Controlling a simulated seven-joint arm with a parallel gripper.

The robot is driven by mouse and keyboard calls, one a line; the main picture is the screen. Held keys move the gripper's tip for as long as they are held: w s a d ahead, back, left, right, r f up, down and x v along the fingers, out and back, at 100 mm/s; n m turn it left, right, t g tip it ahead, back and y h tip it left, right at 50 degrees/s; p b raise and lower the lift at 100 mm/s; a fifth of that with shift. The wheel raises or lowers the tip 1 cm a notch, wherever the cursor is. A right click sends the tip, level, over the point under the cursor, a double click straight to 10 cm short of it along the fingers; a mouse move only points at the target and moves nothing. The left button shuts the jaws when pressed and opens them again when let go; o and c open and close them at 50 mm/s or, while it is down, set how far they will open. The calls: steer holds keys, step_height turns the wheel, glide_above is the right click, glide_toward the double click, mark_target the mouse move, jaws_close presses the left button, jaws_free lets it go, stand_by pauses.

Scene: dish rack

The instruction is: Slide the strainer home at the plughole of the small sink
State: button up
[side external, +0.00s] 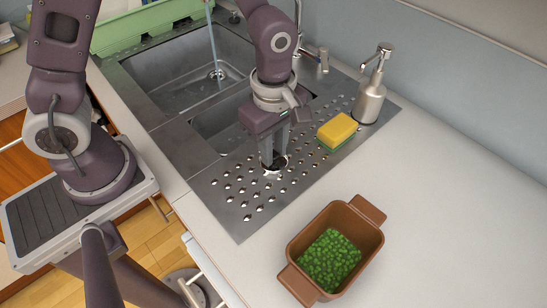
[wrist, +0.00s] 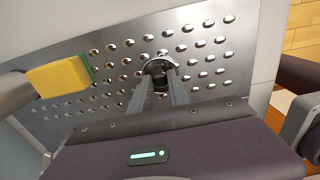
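A small round strainer (wrist: 161,68) with a dark knob and a shiny metal rim is on the perforated drainboard, seen in the wrist view. In the side view it is a dark round shape (side external: 282,162), partly hidden by my fingers. My gripper (side external: 273,165) points down at it, with its fingertips (wrist: 160,80) on either side of the knob. I cannot tell whether the fingers press on the knob. The small sink (side external: 213,124) lies just behind the drainboard in the side view, partly hidden by my arm. Its plughole is not visible.
A yellow-green sponge (side external: 337,130) and a soap dispenser (side external: 370,95) stand right of my gripper. Water runs into the large sink (side external: 165,82) behind. A brown dish (side external: 299,243) of green pieces sits on the clear worktop (side external: 440,210) in front.

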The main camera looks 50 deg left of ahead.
jaws_close()
step_height(320, 180, up, 10)
stand_by(0.3)
steer(key=shift+r, duration=0.1)
step_height(320, 180, up, 5)
glide_above(275, 151)
steer(key=w+a+n, duration=0.9)
steer(key=w+a, duration=0.7)
steer(key=w, duration=0.2)
step_height(275, 151, down, 20)
steer(key=shift+s, duration=0.15)
